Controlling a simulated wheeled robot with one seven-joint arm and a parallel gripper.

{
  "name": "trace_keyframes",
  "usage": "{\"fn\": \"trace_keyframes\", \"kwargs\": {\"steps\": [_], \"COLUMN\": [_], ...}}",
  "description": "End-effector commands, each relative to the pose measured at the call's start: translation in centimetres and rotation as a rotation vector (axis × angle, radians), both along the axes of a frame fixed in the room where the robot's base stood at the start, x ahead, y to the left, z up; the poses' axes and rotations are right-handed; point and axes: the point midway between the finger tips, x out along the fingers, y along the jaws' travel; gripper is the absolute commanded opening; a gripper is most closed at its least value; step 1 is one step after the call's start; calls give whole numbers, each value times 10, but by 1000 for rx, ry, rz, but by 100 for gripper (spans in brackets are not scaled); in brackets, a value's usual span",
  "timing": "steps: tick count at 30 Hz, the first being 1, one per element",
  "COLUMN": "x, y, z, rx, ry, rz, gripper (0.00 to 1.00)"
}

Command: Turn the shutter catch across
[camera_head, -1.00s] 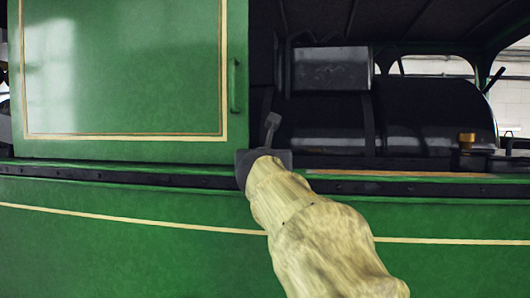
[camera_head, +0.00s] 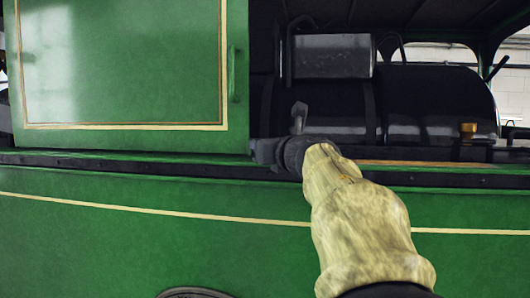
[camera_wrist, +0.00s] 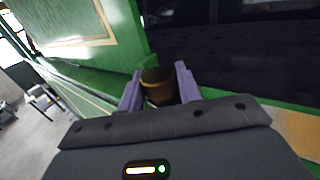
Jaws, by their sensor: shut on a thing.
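The green shutter (camera_head: 120,70) with its cream-lined panel stands at the left in the head view. In the wrist view its edge (camera_wrist: 128,35) is at the upper left. A round brass-coloured piece (camera_wrist: 157,87), which looks like the shutter catch, sits between the two purple fingers of my gripper (camera_wrist: 159,76). The fingers are shut on it. In the head view my gripper (camera_head: 262,152) is at the shutter's lower right corner, over the dark ledge, and the catch is hidden there.
A green vertical handle (camera_head: 234,75) is on the shutter's right edge. A dark rail (camera_head: 110,166) runs along the green side panel (camera_head: 130,250). The dark cab opening right of the shutter holds a grey box (camera_head: 332,56) and a brass fitting (camera_head: 468,131).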

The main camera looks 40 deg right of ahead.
Motion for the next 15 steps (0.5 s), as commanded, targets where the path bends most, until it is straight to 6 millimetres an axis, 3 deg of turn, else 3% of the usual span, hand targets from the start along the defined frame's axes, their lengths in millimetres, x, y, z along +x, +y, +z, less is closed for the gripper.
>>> {"fn": "trace_keyframes", "kwargs": {"steps": [15], "x": [1], "y": [0], "z": [-4], "rx": [0], "ry": [7], "rz": [185], "gripper": [11]}}
